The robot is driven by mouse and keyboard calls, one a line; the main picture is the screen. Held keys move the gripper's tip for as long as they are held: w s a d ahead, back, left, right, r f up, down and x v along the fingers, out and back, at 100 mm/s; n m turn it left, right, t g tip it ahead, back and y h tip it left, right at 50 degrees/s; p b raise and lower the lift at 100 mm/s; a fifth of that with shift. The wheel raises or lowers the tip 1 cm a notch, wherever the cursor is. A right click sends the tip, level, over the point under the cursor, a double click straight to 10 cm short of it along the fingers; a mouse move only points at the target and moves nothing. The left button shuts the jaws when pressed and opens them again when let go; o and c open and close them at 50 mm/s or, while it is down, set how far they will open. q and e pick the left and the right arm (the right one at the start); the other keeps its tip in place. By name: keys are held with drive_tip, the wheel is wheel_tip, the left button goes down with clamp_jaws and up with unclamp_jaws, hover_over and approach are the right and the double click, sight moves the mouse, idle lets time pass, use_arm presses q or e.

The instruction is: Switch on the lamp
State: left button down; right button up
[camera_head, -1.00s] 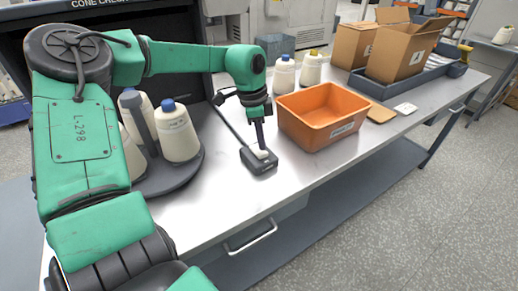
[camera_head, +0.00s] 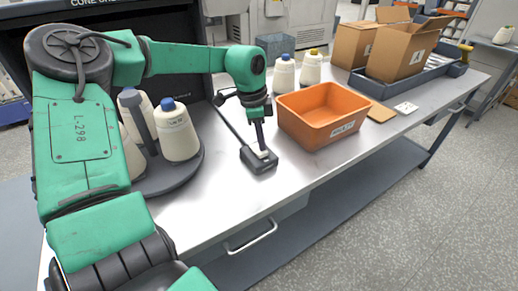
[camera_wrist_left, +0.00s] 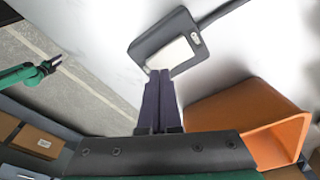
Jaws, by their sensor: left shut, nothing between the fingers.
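A dark grey switch box (camera_head: 259,166) with a pale rocker lies on the bench in the head view, with a dark cable running back from it. It also shows in the left wrist view (camera_wrist_left: 152,39), where the white rocker (camera_wrist_left: 171,56) is clear. My left gripper (camera_head: 264,152) is shut and empty, pointing down at the rocker. Its fingertips are at the rocker's edge, and I cannot tell whether they press it. My right gripper (camera_wrist_left: 52,66) shows small in the left wrist view, with its fingers apart. I cannot make out a lamp itself.
An orange bin (camera_head: 330,132) stands close right of the switch box. A dark round tray (camera_head: 185,178) with several thread cones is to the left. The bench front is clear.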

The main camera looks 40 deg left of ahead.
use_arm(q)
drive_tip(key=shift+f+b, duration=0.55)
drive_tip(key=shift+f, duration=0.1)
drive_tip(key=shift+r+p, duration=2.3)
drive_tip(key=shift+r, duration=1.25)
